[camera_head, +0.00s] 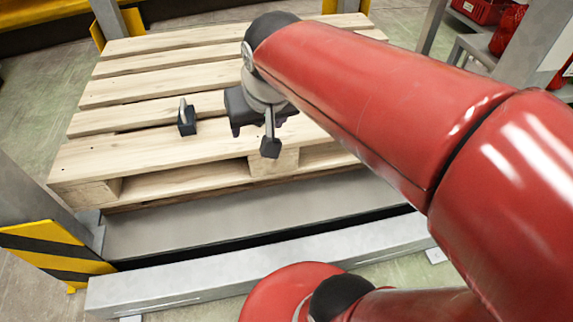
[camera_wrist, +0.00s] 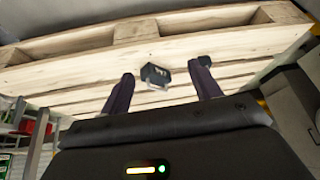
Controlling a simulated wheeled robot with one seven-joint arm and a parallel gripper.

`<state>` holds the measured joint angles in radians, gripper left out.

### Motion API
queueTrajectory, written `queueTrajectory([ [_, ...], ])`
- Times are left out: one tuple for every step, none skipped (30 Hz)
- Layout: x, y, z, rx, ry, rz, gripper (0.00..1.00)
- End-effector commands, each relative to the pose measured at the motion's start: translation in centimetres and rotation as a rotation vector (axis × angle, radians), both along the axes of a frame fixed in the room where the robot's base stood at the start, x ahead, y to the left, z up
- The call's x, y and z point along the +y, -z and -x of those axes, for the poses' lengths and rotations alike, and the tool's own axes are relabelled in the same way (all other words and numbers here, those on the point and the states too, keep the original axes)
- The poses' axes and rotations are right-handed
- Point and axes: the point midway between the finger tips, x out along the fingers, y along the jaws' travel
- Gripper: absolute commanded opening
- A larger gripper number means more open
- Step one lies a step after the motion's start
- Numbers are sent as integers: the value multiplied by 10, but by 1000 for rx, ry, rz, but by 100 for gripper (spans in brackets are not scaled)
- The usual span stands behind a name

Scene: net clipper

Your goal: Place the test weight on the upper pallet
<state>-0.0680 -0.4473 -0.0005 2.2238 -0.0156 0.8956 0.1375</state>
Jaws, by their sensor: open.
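The test weight (camera_head: 187,119), a small dark block with a light metal handle, sits on the wooden pallet (camera_head: 150,158), near its front left part. It appears apart from my gripper (camera_head: 252,122), which is to its right above the pallet. In the wrist view, my gripper (camera_wrist: 164,72) is open with two dark fingers. The weight (camera_wrist: 155,74) shows between the fingertips there, beyond them on the pale planks (camera_wrist: 75,72). Nothing is held. Only one pallet shows clearly, and I cannot tell whether it is the upper one.
The pallet rests on a grey metal platform (camera_head: 200,222) with a low beam (camera_head: 200,275) in front. A yellow-black striped post guard (camera_head: 50,250) stands at left. Red bins (camera_head: 480,10) are at top right. Planks left of the weight are clear.

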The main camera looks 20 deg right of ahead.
Motion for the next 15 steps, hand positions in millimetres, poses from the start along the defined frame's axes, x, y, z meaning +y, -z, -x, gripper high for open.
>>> queueTrajectory([
  [-6, 6, 24, -11, -7, 9, 63],
  [-8, 10, 35, -13, -13, 14, 63],
  [-11, 17, 49, -16, -21, 22, 63],
  [-13, 21, 58, -18, -25, 27, 63],
  [-14, 25, 66, -19, -31, 31, 63],
  [-16, 30, 75, -21, -36, 36, 63],
  [-17, 34, 80, -22, -41, 39, 63],
  [-17, 36, 85, -23, -44, 42, 63],
  [-18, 39, 89, -23, -47, 45, 63],
  [-18, 41, 92, -24, -48, 46, 63],
  [-19, 42, 93, -24, -50, 47, 63],
  [-19, 43, 95, -23, -51, 48, 63],
  [-19, 44, 95, -23, -52, 48, 63],
  [-19, 44, 95, -23, -52, 48, 63],
  [-19, 44, 95, -22, -52, 48, 63],
])
